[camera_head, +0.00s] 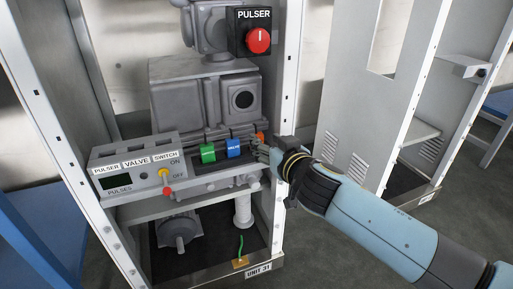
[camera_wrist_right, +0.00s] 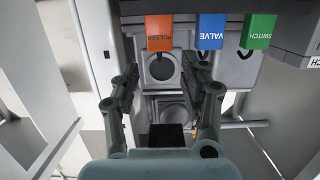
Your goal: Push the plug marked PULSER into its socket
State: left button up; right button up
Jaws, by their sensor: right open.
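The orange plug marked PULSER (camera_wrist_right: 159,33) hangs at the top of the right wrist view, its lettering upside down. In the head view only a small orange part of it (camera_head: 261,137) shows beside my right gripper (camera_head: 266,153). In the wrist view my right gripper (camera_wrist_right: 165,78) has its fingers spread, with nothing between them; the orange plug appears above and between the fingertips. A grey box (camera_head: 134,166) at the left carries PULSER, VALVE and SWITCH labels. I cannot make out the PULSER socket. My left gripper is not in view.
The blue VALVE plug (camera_head: 233,148) and green SWITCH plug (camera_head: 208,153) sit in a row beside the orange one. A black PULSER box (camera_head: 252,32) with a red knob is above. White cabinet posts (camera_head: 283,70) flank the unit; grey floor is clear at right.

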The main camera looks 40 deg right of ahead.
aim_at(257, 134)
jog(key=x, duration=0.7)
jog(key=shift+f, duration=0.25)
jog(key=shift+c, duration=0.2)
grip_shut()
